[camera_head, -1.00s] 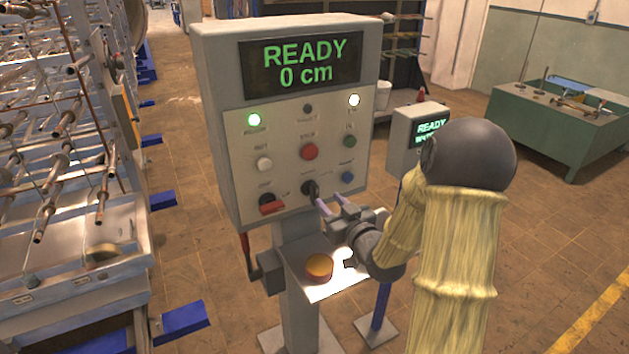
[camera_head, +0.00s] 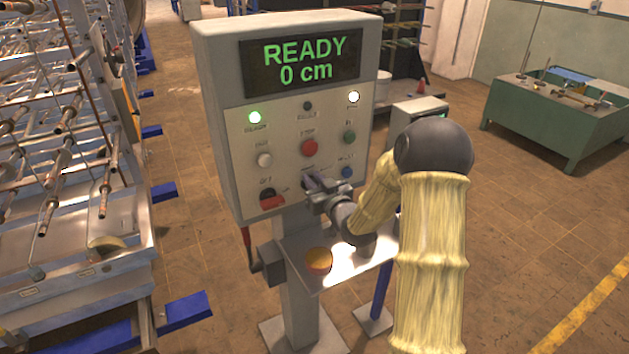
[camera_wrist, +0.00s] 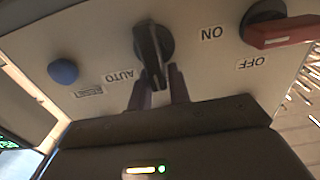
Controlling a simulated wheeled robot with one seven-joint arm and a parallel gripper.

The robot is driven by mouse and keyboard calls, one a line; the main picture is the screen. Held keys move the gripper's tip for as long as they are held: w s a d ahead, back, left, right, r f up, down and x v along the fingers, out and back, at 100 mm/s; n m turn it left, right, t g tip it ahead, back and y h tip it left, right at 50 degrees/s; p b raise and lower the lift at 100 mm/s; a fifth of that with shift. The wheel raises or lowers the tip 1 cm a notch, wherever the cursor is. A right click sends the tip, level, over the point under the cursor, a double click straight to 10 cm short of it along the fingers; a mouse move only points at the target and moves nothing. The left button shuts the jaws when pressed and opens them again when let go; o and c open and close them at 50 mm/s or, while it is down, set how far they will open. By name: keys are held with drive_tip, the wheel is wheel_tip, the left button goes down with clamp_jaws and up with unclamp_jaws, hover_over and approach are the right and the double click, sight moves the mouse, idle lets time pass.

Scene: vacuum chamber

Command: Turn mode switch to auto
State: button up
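The mode switch (camera_wrist: 152,45) is a black knob with a raised bar handle on the grey control panel (camera_head: 234,165). The wrist view shows the panel upside down, with the "AUTO" label (camera_wrist: 119,77) left of the knob and "ON" right of it. The bar runs roughly vertically in that view, not turned over to "AUTO". My gripper (camera_wrist: 160,82) is at the knob, its two dark fingers apart, one on each side of the bar. A gap shows beside the bar, so it looks open. In the head view my gripper (camera_head: 313,184) covers the knob.
A red-handled OFF switch (camera_head: 271,201) is left of the gripper and a blue reset button (camera_head: 347,172) right. A red stop button (camera_head: 309,148) is above. The display (camera_head: 303,62) reads "READY 0 cm".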

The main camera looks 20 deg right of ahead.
drive_tip(key=shift+f, duration=0.1)
clamp_jaws()
drive_tip(key=shift+d+f+m, duration=0.1)
drive_tip(key=shift+m, duration=0.2)
drive_tip(key=shift+d+f+m+b, duration=0.1)
drive_tip(key=shift+d+m+b, duration=0.15)
drive_tip(key=shift+m, duration=0.35)
drive_tip(key=shift+d+f+m+b, duration=0.1)
drive_tip(key=shift+m+b, duration=0.2)
drive_tip(key=shift+m, duration=0.3)
drive_tip(key=m, duration=0.3)
drive_tip(key=d+f+m, duration=0.1)
drive_tip(key=m, duration=0.5)
drive_tip(key=shift+w+d+f, duration=0.2)
drive_tip(key=shift+d, duration=0.05)
